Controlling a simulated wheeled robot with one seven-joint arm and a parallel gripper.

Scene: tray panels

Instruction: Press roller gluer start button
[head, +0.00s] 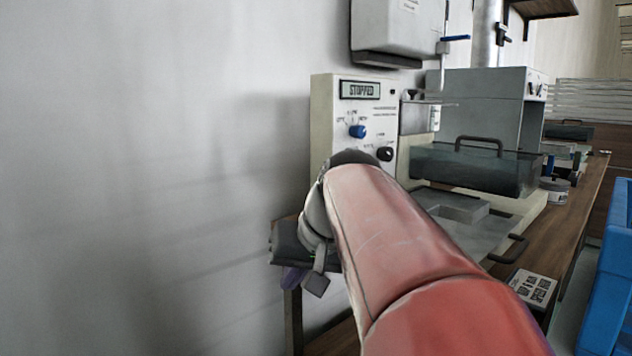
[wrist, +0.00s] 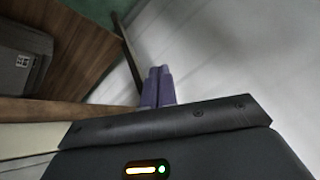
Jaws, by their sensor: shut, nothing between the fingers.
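The roller gluer (head: 330,130) is a cream machine with a control panel against the wall in the head view. Its display (head: 360,90) reads "STOPPED". Below are a blue knob (head: 357,131) and a black knob (head: 384,154). I cannot make out a start button; my red arm covers the lower panel. My gripper (head: 293,280) hangs left of and below the panel, near the bench end, apart from the controls. Its purple fingers also show in the wrist view (wrist: 159,73), closed together with nothing between them.
A glass-like cover with a dark handle (head: 478,142) is right of the panel. The wooden bench (head: 575,208) runs back to the right, with a small can (head: 554,190) on it. A blue container (head: 608,290) stands far right. The wall side at left is clear.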

